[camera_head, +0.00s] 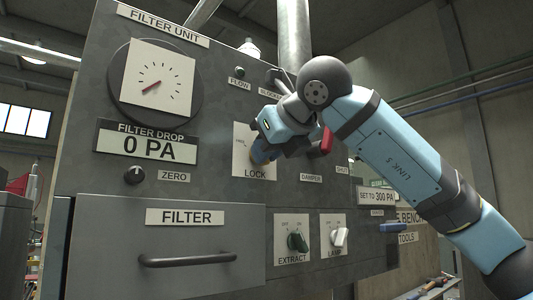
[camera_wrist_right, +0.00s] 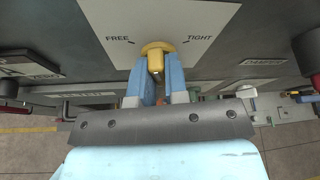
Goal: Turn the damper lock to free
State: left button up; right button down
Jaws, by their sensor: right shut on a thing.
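The damper lock is a yellow knob (camera_wrist_right: 158,48) on a pale plate marked FREE at left and TIGHT at right in the right wrist view. My right gripper (camera_wrist_right: 159,78) is shut on this knob, with one blue finger on each side of it. I cannot tell which mark the knob points to. In the head view the lock plate (camera_head: 252,172), labelled LOCK, is partly covered by my right gripper (camera_head: 262,150), and the knob is hidden. My left gripper is in neither view.
A red handle (camera_head: 326,141) sticks out just right of my gripper, near the DAMPER label (camera_head: 311,178). The filter drawer (camera_head: 165,275) has a dark bar handle. A gauge (camera_head: 157,80) sits upper left.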

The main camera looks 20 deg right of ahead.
jog(key=n+t+h+b, duration=0.1)
jog(key=n, duration=0.2)
jog(key=n+t+h+b, duration=0.1)
jog(key=n+h+b, duration=0.1)
jog(key=n, duration=0.1)
jog(key=shift+a+f, duration=0.1)
jog(key=shift+f, duration=0.05)
jog(key=shift+n+t, duration=0.3)
dwell(0.4)
jog(key=c, duration=1.1)
grip_release()
jog(key=shift+c, duration=0.2)
